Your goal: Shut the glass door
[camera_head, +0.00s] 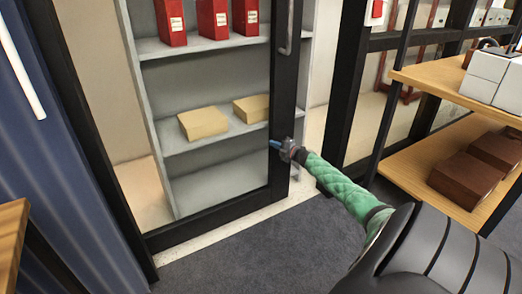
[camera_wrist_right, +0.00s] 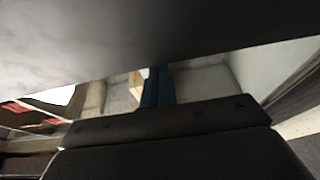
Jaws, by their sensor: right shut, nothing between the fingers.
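The glass door (camera_head: 283,95) has a black frame and a silver vertical bar handle (camera_head: 289,25) on its right stile. A gap with pale floor shows between that stile and the black post (camera_head: 345,85) to its right. My right gripper (camera_head: 273,144), with blue fingertips, is shut and empty. It is at the door's right stile, below the handle; I cannot tell whether it touches. The blue fingers (camera_wrist_right: 157,87) also show closed together in the right wrist view, where dark surfaces hide much of the scene. My left gripper is not in view.
Behind the glass, grey shelves (camera_head: 205,50) hold red binders (camera_head: 213,18) and tan boxes (camera_head: 203,122). A wooden shelf unit (camera_head: 415,167) with brown boxes (camera_head: 465,175) stands at right. A blue curtain-like surface (camera_head: 45,150) is at left. Dark carpet (camera_head: 250,255) in front is clear.

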